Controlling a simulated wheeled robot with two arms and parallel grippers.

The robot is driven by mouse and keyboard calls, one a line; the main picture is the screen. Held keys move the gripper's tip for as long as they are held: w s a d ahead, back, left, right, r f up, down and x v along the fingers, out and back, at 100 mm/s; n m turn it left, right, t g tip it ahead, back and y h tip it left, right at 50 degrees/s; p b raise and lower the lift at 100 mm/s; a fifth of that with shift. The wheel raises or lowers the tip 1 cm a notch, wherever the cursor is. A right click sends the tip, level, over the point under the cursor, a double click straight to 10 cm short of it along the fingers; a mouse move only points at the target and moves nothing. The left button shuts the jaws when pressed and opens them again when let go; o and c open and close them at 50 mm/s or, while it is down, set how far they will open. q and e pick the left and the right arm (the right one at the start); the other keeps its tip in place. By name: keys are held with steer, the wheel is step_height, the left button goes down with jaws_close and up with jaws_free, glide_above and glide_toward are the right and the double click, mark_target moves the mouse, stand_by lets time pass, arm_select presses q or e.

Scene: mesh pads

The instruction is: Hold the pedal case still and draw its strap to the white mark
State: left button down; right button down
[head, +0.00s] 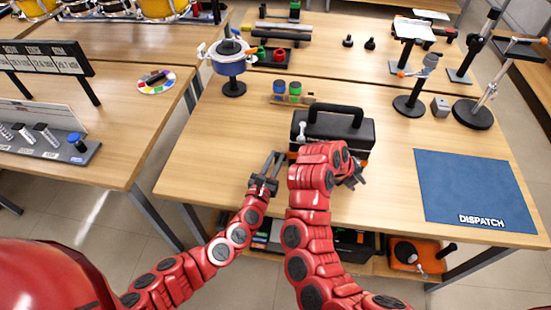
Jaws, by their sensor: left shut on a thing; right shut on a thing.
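The dark pedal case (340,128) stands on the middle table, with a black handle on top and orange trim low down. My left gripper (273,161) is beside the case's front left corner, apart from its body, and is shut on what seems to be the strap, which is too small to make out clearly. My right gripper (350,173) is at the front of the case, shut on it, and is mostly hidden by my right arm. A small pale piece (302,131) shows at the case's left side; I cannot tell whether it is the white mark.
A blue DISPATCH mat (475,190) lies at the right. Stands (408,104) are at the back right. Table left of the case is clear.

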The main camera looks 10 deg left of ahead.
stand_by(0.9)
arm_select(q)
steer(key=a, duration=0.5)
steer(key=shift+w+a, duration=0.1)
steer(key=shift+a, duration=0.15)
steer(key=c, duration=0.8)
jaws_free()
steer(key=shift+o, duration=0.2)
steer(key=v, duration=1.2)
